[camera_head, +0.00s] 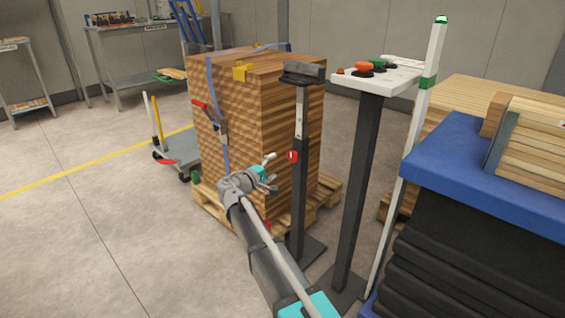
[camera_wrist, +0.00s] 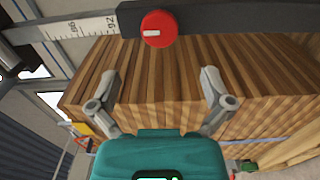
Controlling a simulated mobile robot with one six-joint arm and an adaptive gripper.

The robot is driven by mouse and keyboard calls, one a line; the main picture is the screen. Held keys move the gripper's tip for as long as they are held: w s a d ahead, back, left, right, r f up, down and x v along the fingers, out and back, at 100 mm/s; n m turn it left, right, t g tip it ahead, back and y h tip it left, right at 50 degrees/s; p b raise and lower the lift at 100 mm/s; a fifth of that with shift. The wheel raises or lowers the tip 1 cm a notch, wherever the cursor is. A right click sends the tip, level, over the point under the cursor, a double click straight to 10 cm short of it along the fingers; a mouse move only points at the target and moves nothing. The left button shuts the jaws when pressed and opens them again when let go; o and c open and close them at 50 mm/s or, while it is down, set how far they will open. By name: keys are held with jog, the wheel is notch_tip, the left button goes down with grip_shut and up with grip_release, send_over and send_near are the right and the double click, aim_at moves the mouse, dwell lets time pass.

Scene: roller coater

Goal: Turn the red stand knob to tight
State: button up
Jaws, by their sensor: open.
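The red stand knob (camera_head: 292,156) sits on the dark upright post of a stand (camera_head: 300,190), in front of the wood stack in the head view. In the wrist view the round red knob (camera_wrist: 158,29) has a short white mark pointing left and sits at the top, beyond the fingertips. A scale with numbers (camera_wrist: 85,28) is on the post left of it. My gripper (camera_head: 270,170) is left of the knob and apart from it. In the wrist view my gripper (camera_wrist: 160,85) is open and empty, its two fingers wide apart.
A strapped stack of wood (camera_head: 235,110) stands on a pallet right behind the stand. A blue-topped table (camera_head: 450,170) is at the far right.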

jog(key=shift+v, duration=1.55)
jog(key=s+d+f+m+g+y+p, duration=0.1)
jog(key=s+d+f+m+g+p, duration=0.2)
jog(key=d, duration=0.5)
jog(key=s+d+f+m+g+y+p, duration=0.1)
jog(key=s+d+g, duration=0.3)
jog(key=d, duration=0.4)
jog(key=s+d+f+m+g+y+p, duration=0.1)
jog(key=s+d+f+m+g+p, duration=0.2)
jog(key=d, duration=0.5)
jog(key=s+d+r+m+g+y+p, duration=0.1)
jog(key=s+d+m+g+y+p, duration=0.2)
jog(key=s, duration=0.5)
jog(key=s+d+r+g+y+p, duration=0.1)
jog(key=s+d+y+p, duration=0.2)
jog(key=s+y, duration=0.35)
notch_tip(320, 180, up, 36)
jog(key=s+h+p, duration=0.1)
jog(key=p, duration=3.6)
jog(key=shift+s+r, duration=0.25)
jog(key=shift+s, duration=0.1)
jog(key=shift+h, duration=0.25)
